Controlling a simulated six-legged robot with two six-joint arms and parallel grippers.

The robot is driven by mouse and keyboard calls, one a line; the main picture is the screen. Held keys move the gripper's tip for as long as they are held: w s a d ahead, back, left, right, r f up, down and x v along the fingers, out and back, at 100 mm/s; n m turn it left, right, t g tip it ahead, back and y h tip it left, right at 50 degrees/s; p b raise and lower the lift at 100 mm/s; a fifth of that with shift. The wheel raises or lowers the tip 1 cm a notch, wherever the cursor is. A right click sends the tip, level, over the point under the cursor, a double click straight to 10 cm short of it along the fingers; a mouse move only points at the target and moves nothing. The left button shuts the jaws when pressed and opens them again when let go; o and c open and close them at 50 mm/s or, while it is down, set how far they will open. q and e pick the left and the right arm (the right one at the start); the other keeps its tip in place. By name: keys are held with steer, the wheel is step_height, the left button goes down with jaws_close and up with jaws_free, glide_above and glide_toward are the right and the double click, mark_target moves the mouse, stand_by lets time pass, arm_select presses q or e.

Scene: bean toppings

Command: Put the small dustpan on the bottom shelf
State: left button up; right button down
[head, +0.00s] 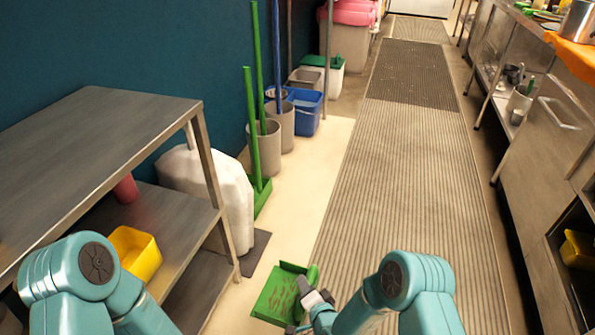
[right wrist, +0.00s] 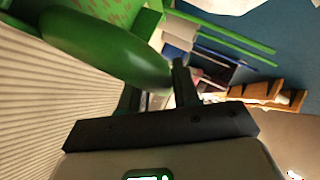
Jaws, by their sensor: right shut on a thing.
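The small green dustpan (head: 276,297) is held low over the floor, right of the metal shelf unit. My right gripper (head: 314,295) is shut on its handle side. In the right wrist view the dustpan (right wrist: 112,52) fills the upper left, close to the dark finger (right wrist: 180,85). The bottom shelf (head: 207,283) of the unit at left shows as a dark surface low down, partly hidden by the shelf above and my left arm. My left arm comes in at lower left, but its gripper is not visible.
The middle shelf (head: 178,215) holds a yellow bin (head: 137,253) and a red cup (head: 126,189). A ribbed mat (head: 405,190) runs down the aisle. Steel counters (head: 545,130) stand at right.

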steer(key=w+d+r+m+h, duration=0.2)
steer(key=d+r, duration=0.5)
steer(key=r, duration=0.6)
steer(key=w+d+r+m+h, duration=0.1)
steer(key=w+d+r+h, duration=0.1)
steer(key=d+r, duration=0.85)
steer(key=s+m, duration=0.1)
steer(key=s, duration=0.4)
steer(key=s+r+p, duration=0.2)
steer(key=r+p, duration=1.3)
steer(key=r, duration=0.1)
steer(key=s+r+p, duration=0.2)
steer(key=r+p, duration=1.3)
steer(key=r, duration=0.1)
steer(key=shift+a+r+t, duration=0.25)
steer(key=shift+a+t, duration=0.1)
steer(key=shift+t, duration=0.05)
